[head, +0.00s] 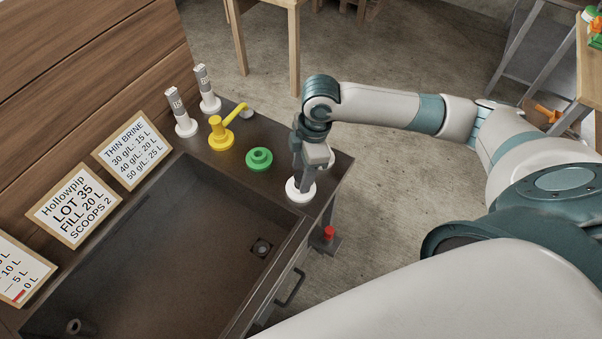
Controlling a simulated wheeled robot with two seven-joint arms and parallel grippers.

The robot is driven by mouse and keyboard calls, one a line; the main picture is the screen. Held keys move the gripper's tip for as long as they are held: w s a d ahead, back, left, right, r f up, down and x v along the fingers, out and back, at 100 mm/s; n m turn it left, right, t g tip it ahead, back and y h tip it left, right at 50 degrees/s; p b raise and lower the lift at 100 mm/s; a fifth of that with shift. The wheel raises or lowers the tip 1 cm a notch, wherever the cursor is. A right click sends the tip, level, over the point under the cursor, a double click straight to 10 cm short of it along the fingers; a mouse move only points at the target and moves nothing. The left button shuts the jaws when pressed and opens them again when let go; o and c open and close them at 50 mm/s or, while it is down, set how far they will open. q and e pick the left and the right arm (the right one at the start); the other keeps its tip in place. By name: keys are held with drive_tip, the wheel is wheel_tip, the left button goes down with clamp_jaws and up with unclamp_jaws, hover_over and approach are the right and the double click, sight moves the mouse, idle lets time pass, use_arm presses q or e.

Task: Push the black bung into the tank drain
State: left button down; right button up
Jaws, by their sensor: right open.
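The tank (150,240) is a dark, open basin at lower left. Its drain (262,248) is a small square fitting with a dark round centre on the floor near the right wall. A short dark cylinder (74,327) is in the tank at the bottom left of the view; it may be the black bung, but I cannot tell for sure. My right gripper (305,182) is open and points down at the counter's right corner, just over a white round base (300,191). Whether it touches that base is unclear. My left gripper is out of view.
On the counter behind the tank stand two grey-and-white posts (181,112) (207,90), a yellow lever fitting (222,134) and a green round knob (259,159). Signs (74,205) lean along the left. A red knob (328,233) sits below the counter's right edge.

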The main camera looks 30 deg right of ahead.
drive_tip(key=shift+a+f, duration=0.15)
drive_tip(key=shift+f, duration=0.85)
drive_tip(key=shift+c, duration=0.3)
clamp_jaws()
drive_tip(key=shift+r+p, duration=0.6)
drive_tip(key=shift+p, duration=0.5)
drive_tip(key=c, duration=0.6)
unclamp_jaws()
clamp_jaws()
